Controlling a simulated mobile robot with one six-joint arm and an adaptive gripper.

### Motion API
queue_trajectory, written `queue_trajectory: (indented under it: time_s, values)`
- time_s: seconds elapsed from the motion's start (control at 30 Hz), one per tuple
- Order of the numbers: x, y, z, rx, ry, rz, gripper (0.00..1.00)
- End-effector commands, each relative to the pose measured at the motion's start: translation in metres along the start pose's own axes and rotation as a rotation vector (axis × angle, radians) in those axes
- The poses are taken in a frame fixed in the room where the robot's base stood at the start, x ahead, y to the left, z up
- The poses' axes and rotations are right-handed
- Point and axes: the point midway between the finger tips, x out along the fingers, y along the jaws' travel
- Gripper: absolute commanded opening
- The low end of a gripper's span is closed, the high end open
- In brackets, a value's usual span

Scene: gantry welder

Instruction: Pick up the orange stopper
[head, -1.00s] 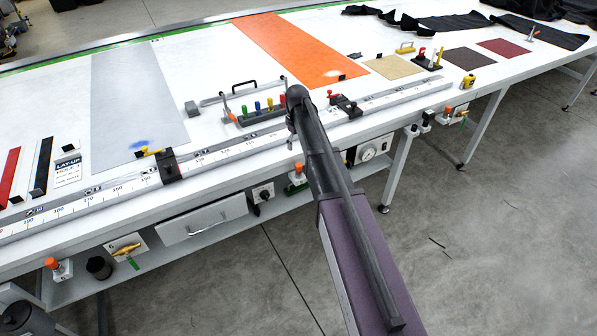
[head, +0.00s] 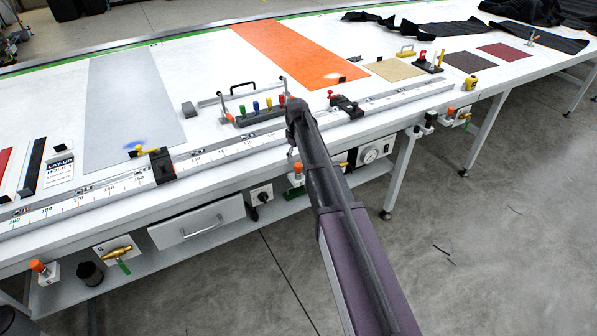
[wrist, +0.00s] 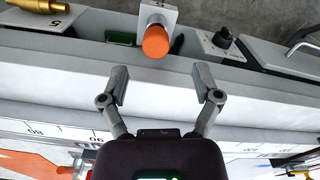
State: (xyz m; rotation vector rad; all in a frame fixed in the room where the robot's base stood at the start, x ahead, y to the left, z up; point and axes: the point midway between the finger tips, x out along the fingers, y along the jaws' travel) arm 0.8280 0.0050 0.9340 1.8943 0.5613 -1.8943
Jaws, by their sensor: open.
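An orange stopper (wrist: 156,41) sits on a pale bracket (wrist: 156,14) at the table's side. In the wrist view it lies just beyond my fingertips, slightly left of the midline between them. My gripper (wrist: 161,77) is open and empty, its two fingers apart on either side of the line to the stopper. In the head view an orange stopper (head: 297,167) shows under the table's front edge, close beside my arm. My gripper's fingers cannot be made out in the head view. Other orange caps sit at the lower left (head: 38,266) and toward the right (head: 418,129).
A brass valve (wrist: 42,6) and a black knob plate (wrist: 222,42) flank the stopper. The long ruler rail (head: 225,143) runs along the table's front edge. A drawer (head: 196,222) and a dial gauge (head: 370,155) sit below it.

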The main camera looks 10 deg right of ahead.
Motion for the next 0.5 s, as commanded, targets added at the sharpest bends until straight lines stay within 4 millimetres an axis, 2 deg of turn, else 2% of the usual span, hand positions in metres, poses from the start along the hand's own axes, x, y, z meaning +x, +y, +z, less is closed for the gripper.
queue_trajectory:
  time_s: [0.5]
  values:
    - [0.0057,0.0008,0.0004,0.0,0.0,0.0,0.81]
